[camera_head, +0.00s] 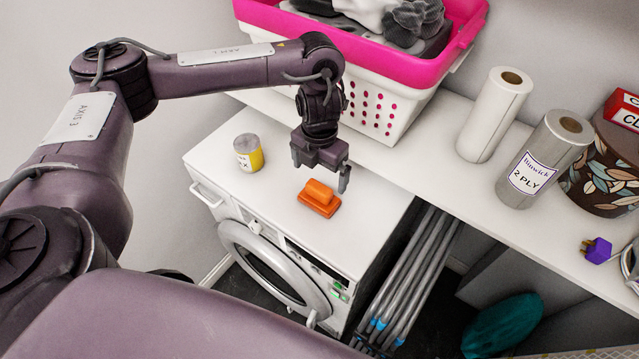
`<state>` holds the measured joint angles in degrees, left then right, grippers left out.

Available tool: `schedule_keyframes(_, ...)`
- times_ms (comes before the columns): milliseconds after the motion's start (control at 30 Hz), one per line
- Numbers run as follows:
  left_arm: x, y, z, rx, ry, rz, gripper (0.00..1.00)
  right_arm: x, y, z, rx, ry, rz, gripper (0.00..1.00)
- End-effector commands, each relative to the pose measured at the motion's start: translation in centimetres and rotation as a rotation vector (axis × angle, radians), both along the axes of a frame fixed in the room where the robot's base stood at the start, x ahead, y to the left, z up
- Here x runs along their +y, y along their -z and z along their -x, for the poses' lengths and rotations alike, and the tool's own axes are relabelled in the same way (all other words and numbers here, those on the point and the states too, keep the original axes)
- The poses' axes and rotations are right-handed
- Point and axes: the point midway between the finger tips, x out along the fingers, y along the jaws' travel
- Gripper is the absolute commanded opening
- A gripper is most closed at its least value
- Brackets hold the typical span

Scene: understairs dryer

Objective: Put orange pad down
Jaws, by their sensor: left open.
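The orange pad (319,198) lies on the white top of the dryer (372,205), near its front edge. It has a flat base and a raised block on top. My left gripper (320,178) is just above and behind the pad, pointing down. Its two fingers are spread apart and nothing shows between them. The pad appears to rest on the dryer top, clear of the fingers. My right gripper is not in view.
A yellow and grey tin (248,153) stands left of the pad. A pink and white laundry basket (385,100) sits behind on the shelf (440,130). Paper rolls (494,115) stand to the right. The dryer top right of the pad is clear.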

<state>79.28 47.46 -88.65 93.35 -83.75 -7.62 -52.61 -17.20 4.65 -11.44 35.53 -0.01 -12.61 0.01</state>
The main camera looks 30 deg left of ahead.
Motion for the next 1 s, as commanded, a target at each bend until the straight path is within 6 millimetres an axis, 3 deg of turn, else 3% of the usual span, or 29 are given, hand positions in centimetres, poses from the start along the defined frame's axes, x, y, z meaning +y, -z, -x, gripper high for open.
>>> schedule_keyframes(100, 0.0, -1.8, -0.1, -0.003, 0.000, -0.002, 1.00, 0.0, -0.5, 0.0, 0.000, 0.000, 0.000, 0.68)
schedule_keyframes(267, 0.0, -2.8, 0.0, -0.001, 0.000, -0.001, 1.00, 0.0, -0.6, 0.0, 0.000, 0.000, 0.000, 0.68)
schedule_keyframes(1000, 0.0, -2.9, 0.0, 0.001, -0.001, 0.000, 1.00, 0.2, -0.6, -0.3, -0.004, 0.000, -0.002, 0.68)
